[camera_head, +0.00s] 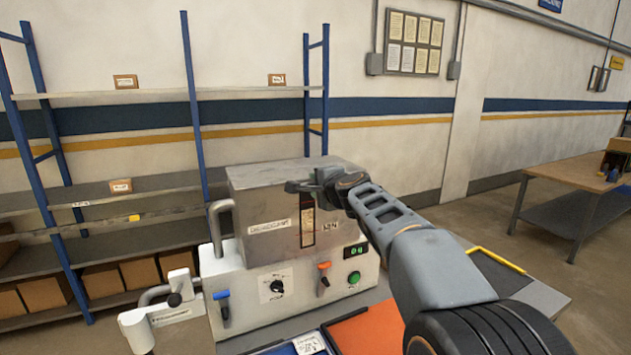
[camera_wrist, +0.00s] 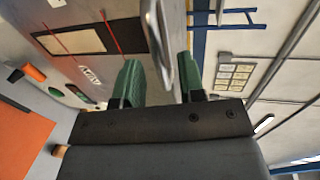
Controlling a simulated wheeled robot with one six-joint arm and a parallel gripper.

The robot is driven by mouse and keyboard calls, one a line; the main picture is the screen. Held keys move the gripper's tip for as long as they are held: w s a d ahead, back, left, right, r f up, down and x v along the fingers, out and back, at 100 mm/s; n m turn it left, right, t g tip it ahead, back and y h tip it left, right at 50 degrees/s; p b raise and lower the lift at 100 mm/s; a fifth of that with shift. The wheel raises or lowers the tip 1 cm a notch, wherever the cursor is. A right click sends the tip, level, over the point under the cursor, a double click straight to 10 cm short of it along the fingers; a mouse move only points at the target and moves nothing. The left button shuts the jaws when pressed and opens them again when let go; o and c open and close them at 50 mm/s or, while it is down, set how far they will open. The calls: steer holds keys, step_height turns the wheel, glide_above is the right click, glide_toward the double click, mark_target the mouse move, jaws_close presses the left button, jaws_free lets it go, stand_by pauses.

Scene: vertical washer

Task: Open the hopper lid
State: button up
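The hopper is a grey metal box (camera_head: 265,205) on top of a white machine; its flat top, which appears to be the lid (camera_head: 280,170), is down. My gripper (camera_head: 305,187) is at the hopper's upper front, right of its middle. In the wrist view my gripper (camera_wrist: 160,88) has its two green fingers wide apart. A silver curved bar (camera_wrist: 156,35), apparently a handle, shows in the gap between them, touching neither finger as far as I can see. In the head view my gripper hides this bar.
The white machine base (camera_head: 240,262) carries a dial, a blue lever, an orange lever and a green button. A grey tube handle (camera_head: 215,228) stands at its left. An orange panel (camera_head: 368,332) lies in front. Shelving (camera_head: 100,195) stands behind left; a workbench (camera_head: 575,175) stands right.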

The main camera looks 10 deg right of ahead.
mark_target(304, 176)
steer(key=shift+x, duration=1.1)
jaws_close()
steer(key=shift+d, duration=0.1)
